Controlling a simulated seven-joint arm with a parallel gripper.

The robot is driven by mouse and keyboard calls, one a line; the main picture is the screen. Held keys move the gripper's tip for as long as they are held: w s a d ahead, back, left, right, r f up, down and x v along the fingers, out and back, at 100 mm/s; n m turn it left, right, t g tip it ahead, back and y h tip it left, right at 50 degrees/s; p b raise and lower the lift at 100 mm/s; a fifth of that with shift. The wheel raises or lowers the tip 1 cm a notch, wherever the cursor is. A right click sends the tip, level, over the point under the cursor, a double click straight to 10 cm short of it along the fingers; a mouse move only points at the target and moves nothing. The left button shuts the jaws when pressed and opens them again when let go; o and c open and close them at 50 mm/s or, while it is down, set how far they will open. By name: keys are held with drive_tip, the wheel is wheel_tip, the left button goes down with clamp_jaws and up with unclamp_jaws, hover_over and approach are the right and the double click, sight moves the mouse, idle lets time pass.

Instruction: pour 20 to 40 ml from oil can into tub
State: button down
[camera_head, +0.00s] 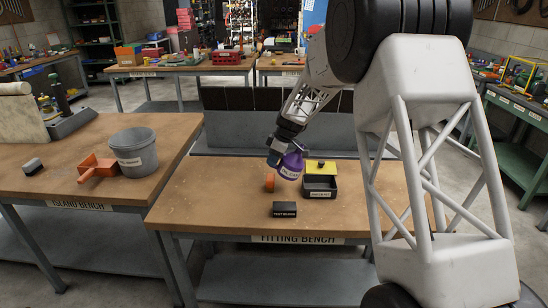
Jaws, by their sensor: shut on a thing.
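A purple can with a white label (291,166), which looks like the oil can, is held tilted above the fitting bench. My gripper (280,153) is shut on it at its upper left side; the fingertips are small and partly hidden. A dark open box-shaped container with a label (320,194), probably the tub, stands on the bench just right of and below the can. I cannot read its label or see the level inside. No stream of liquid is visible.
A yellow piece (321,167) sits behind the dark container. An orange round thing (270,182) and a black labelled block (285,209) are on the fitting bench (205,205). A grey bucket (134,150) and orange scoop-like thing (97,168) stand on the island bench. The fitting bench's left part is clear.

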sight(301, 145)
drive_tip(key=shift+f+y, duration=0.5)
drive_tip(key=shift+f, duration=0.15)
drive_tip(key=shift+f+y, duration=0.1)
drive_tip(key=shift+y, duration=0.2)
drive_tip(key=r+y, duration=0.1)
drive_tip(key=y, duration=0.2)
drive_tip(key=shift+d+r, duration=0.2)
drive_tip(key=shift+d+r+y, duration=0.3)
drive_tip(key=shift+d+y, duration=0.2)
drive_tip(key=shift+y, duration=0.6)
drive_tip(key=d+r+y, duration=0.1)
drive_tip(key=r+y, duration=0.1)
drive_tip(key=shift+d+y, duration=0.3)
drive_tip(key=shift+d, duration=0.1)
drive_tip(key=shift+d+r+y, duration=0.55)
drive_tip(key=shift+d+y, duration=0.2)
drive_tip(key=shift+y, duration=0.1)
drive_tip(key=shift+d+r+y, duration=0.55)
drive_tip(key=shift+d+y, duration=0.2)
drive_tip(key=shift+y, duration=0.1)
drive_tip(key=shift+d+r+y, duration=0.75)
drive_tip(key=shift+d+y, duration=0.25)
drive_tip(key=shift+y, duration=0.1)
idle(2.1)
